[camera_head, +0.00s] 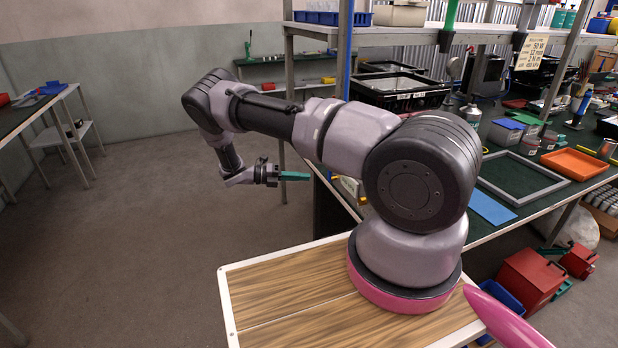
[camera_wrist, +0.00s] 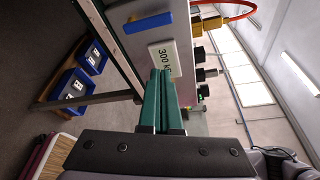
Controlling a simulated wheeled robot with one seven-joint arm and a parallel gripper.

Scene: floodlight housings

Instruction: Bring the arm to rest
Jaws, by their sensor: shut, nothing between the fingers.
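My gripper (camera_head: 294,176) is at the end of my arm, which reaches out to the left from its base and bends down at the elbow. In the head view its green fingers point right, toward the workbench, above the floor. In the wrist view the green fingers of my gripper (camera_wrist: 161,100) lie side by side, shut with nothing between them. The fingers overlap the view of a plate marked 300 kg (camera_wrist: 165,62); I cannot tell how far off it is.
The workbench (camera_head: 497,232) stands at right, with a grey frame (camera_head: 520,180), an orange tray (camera_head: 573,163) and a blue sheet (camera_head: 491,208). A shelf post (camera_head: 345,45) rises behind my arm. Red boxes (camera_head: 530,280) stand on the floor. Open floor (camera_head: 130,240) lies at left.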

